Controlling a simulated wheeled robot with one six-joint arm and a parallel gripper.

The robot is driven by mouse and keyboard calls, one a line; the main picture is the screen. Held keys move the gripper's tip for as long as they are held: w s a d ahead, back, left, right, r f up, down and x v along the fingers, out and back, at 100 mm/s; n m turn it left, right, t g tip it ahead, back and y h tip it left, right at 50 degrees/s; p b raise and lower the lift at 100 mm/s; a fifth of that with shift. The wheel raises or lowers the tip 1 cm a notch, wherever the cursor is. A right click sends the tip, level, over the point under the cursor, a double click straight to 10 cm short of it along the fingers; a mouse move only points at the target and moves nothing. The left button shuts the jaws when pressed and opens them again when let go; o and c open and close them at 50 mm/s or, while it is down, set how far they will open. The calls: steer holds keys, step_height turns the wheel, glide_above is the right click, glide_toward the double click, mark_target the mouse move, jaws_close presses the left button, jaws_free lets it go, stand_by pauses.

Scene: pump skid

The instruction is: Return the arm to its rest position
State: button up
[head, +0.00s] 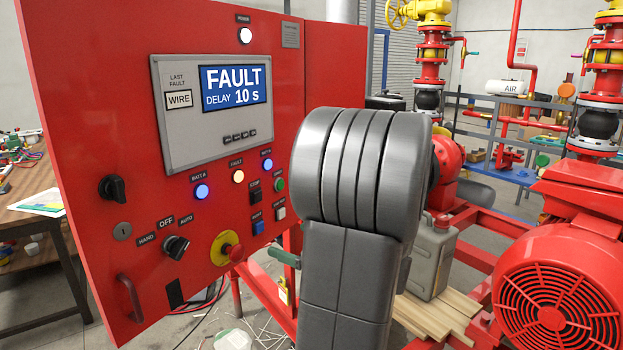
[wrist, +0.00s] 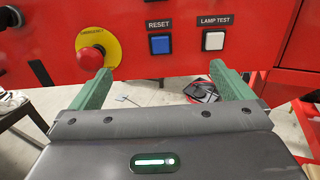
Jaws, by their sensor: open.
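My arm stands in front of the red control panel (head: 80,60) in the head view, its grey links hiding part of the panel's right side and the skid behind. One green fingertip of my gripper shows at the lower left of the arm. In the wrist view both green fingers of my gripper (wrist: 170,90) are spread wide with nothing between them. They are close to the lower panel face, below the blue reset button (wrist: 161,45) and white lamp test button (wrist: 213,41). The left finger is near the red emergency knob (wrist: 90,59); I cannot tell whether they touch.
The panel screen (head: 234,88) reads FAULT, DELAY 10 s. A red motor (head: 560,290) and red frame fill the right. A cluttered table (head: 30,215) is at the left.

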steer(key=shift+p+v, duration=0.6)
steer(key=shift+v, duration=1.95)
